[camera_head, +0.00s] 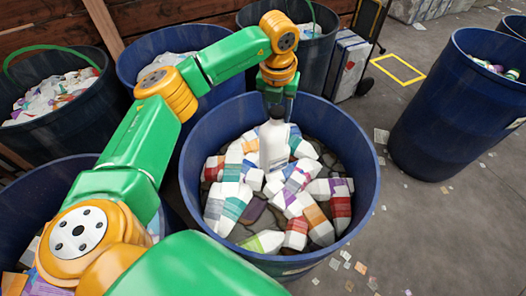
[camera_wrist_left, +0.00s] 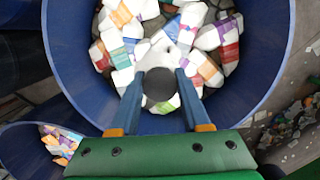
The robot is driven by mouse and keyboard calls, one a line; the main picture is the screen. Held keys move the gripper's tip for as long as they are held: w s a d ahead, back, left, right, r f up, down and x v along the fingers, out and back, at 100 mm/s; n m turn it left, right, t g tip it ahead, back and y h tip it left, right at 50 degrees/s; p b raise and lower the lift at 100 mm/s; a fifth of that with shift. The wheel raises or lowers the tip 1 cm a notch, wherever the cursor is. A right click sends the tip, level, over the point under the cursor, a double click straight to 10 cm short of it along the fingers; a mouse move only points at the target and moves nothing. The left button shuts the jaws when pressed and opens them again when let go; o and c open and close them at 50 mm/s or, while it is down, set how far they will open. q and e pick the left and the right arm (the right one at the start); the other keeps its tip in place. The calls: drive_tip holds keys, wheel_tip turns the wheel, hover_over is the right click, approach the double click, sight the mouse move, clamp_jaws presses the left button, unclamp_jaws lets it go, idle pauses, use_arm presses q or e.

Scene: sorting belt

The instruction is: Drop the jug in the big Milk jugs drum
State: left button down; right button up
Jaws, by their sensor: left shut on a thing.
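The white jug (camera_head: 273,146) with its dark cap hangs upright from my left gripper (camera_head: 278,106), inside the mouth of the big blue drum (camera_head: 345,128). The gripper is shut on the jug at its neck. In the left wrist view, the two fingers (camera_wrist_left: 160,102) stand either side of the dark round cap (camera_wrist_left: 158,84), and the white body of the jug (camera_wrist_left: 165,52) shows beyond it. The blue drum wall (camera_wrist_left: 265,62) surrounds it there. Whether the jug's bottom touches the heap below is hard to tell. My right gripper is not in view.
Several white cartons and bottles with coloured labels (camera_head: 297,232) lie heaped in the drum. Litter dots the open floor (camera_head: 440,235) at right.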

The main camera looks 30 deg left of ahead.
use_arm(q)
drive_tip(key=shift+w, duration=0.1)
drive_tip(key=shift+c, duration=1.5)
unclamp_jaws()
drive_tip(key=shift+s+d+r, duration=0.1)
drive_tip(key=shift+s+r, duration=0.05)
drive_tip(key=shift+s, duration=0.1)
drive_tip(key=shift+w+r, duration=0.1)
drive_tip(key=shift+r, duration=0.25)
drive_tip(key=r+b, duration=0.1)
drive_tip(key=r, duration=0.2)
drive_tip(key=s+r+b, duration=0.1)
drive_tip(key=r, duration=0.2)
drive_tip(key=shift+s+d+r, duration=0.15)
drive_tip(key=shift+d+r, duration=0.05)
drive_tip(key=shift+a, duration=0.1)
drive_tip(key=shift+f, duration=0.1)
